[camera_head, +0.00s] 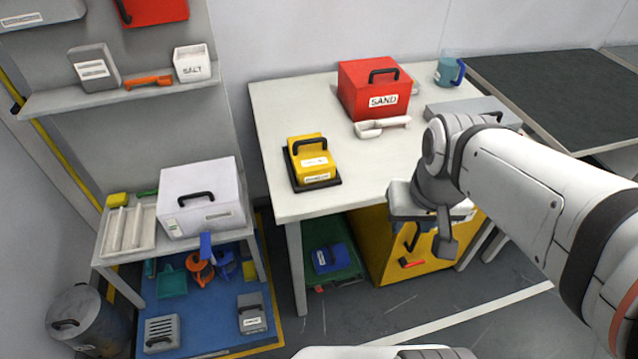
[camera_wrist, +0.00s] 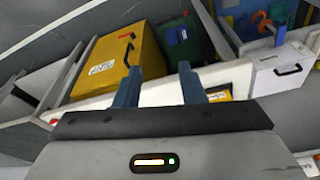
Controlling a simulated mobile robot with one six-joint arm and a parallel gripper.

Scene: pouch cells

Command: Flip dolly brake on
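No part is clearly marked as a dolly or its brake. A low green base (camera_head: 345,276) under the white table carries a blue case (camera_head: 329,258), with a small red piece (camera_head: 318,289) at its front edge. A yellow cabinet (camera_head: 375,246) beside it has a black handle and a red lever (camera_head: 411,263). In the wrist view the yellow cabinet (camera_wrist: 96,62) and its red lever (camera_wrist: 127,35) show beyond the fingers. My gripper (camera_head: 446,243) hangs in front of the table's right part, hiding some of the cabinet. Its fingers (camera_wrist: 158,84) are apart with nothing held between them.
The white table (camera_head: 285,110) holds a red SAND box (camera_head: 362,101), a white scoop (camera_head: 378,127) and a yellow case (camera_head: 311,158). A low side table (camera_head: 108,264) with a white box (camera_head: 203,190) stands left. Grey floor (camera_head: 340,320) is open in front.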

